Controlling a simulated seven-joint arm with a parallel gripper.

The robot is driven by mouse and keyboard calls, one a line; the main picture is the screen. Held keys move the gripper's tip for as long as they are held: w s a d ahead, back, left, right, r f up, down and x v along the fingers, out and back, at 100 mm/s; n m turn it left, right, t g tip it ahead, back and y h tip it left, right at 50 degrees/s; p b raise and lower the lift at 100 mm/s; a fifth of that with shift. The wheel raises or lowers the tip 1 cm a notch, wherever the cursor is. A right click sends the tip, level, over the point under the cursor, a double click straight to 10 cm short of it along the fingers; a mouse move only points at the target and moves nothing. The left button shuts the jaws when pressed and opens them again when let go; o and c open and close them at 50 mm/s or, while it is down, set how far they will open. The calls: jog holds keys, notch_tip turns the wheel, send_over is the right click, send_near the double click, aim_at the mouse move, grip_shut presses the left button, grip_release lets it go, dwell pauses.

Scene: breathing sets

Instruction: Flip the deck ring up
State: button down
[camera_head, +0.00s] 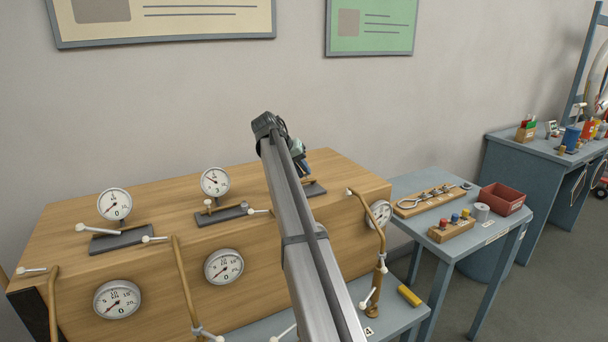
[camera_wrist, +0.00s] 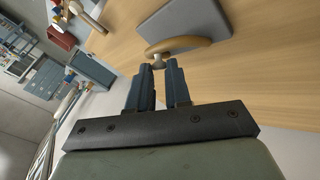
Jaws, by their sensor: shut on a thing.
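In the wrist view, the two dark blue fingers of my gripper (camera_wrist: 158,74) are shut on the small pale knob (camera_wrist: 157,59) at the end of a curved tan handle (camera_wrist: 178,44). This handle lies by a grey plate (camera_wrist: 190,20) on the wooden deck (camera_wrist: 270,65); I take it for the deck ring, but no full ring shape is visible. In the head view, my gripper (camera_head: 302,164) is partly behind my arm, above the right-hand grey plate (camera_head: 315,189). The arm hides most of the handle there.
Two similar grey plates (camera_head: 122,240) (camera_head: 222,215) with pale-knobbed levers and upright gauges sit to the left on the deck. Curved brown pipes (camera_head: 183,285) run down the front. A blue side table (camera_head: 400,183) with a red bin (camera_head: 502,198) stands right.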

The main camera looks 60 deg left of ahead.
jog(key=shift+a+r+n+h, duration=0.2)
jog(key=shift+a+n+h, duration=0.2)
jog(key=shift+a+h, duration=1.05)
jog(key=shift+h, duration=0.35)
jog(key=shift+n, duration=0.3)
jog(key=c, duration=1.1)
grip_release()
jog(key=shift+o, duration=0.2)
